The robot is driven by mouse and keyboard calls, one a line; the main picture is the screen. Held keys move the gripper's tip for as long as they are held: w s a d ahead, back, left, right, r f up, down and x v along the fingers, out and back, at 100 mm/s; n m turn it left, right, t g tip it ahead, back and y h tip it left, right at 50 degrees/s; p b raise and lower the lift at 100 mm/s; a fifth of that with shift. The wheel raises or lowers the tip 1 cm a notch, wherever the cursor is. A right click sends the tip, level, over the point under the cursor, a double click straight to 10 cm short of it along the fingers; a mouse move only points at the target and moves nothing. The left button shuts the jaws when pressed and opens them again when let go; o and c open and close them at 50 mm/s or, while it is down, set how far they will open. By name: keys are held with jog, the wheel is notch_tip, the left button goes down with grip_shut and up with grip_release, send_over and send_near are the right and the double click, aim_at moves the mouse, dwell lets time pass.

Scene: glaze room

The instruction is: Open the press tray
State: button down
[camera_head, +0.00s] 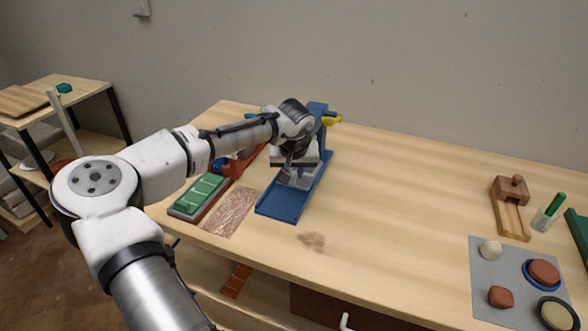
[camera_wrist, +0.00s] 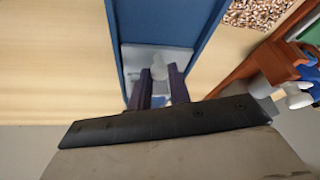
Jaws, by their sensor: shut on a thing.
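The press (camera_head: 317,116) is blue, with an upright at its back and a long blue base with raised sides (camera_head: 281,204) toward the table's front. A pale grey tray (camera_wrist: 137,58) lies between the blue side walls in the wrist view, with a whitish knob (camera_wrist: 158,67) on it. My gripper (camera_head: 291,177) is down inside the press, over the tray. Its dark fingers (camera_wrist: 158,88) are shut on the knob in the wrist view. My wrist hides much of the press in the head view.
A green-topped tile rack (camera_head: 199,196) and a speckled board (camera_head: 231,211) lie left of the press. A wooden tool (camera_head: 511,220), a green-capped tube (camera_head: 548,213) and a grey mat (camera_head: 488,280) with small pieces are at right.

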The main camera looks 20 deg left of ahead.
jog(key=shift+s+d+f, duration=0.2)
jog(key=shift+s, duration=0.35)
jog(key=shift+s+d+f, duration=0.15)
jog(key=shift+s, duration=0.4)
jog(key=s, duration=0.8)
jog(key=shift+a+r, duration=0.25)
jog(key=shift+a, duration=0.15)
jog(key=c, duration=1.3)
grip_release()
jog(key=shift+a+r, duration=0.1)
jog(key=shift+r, duration=0.05)
jog(key=b+v, duration=0.2)
jog(key=v, duration=1.1)
jog(key=shift+s+r, duration=0.2)
jog(key=shift+r, duration=0.1)
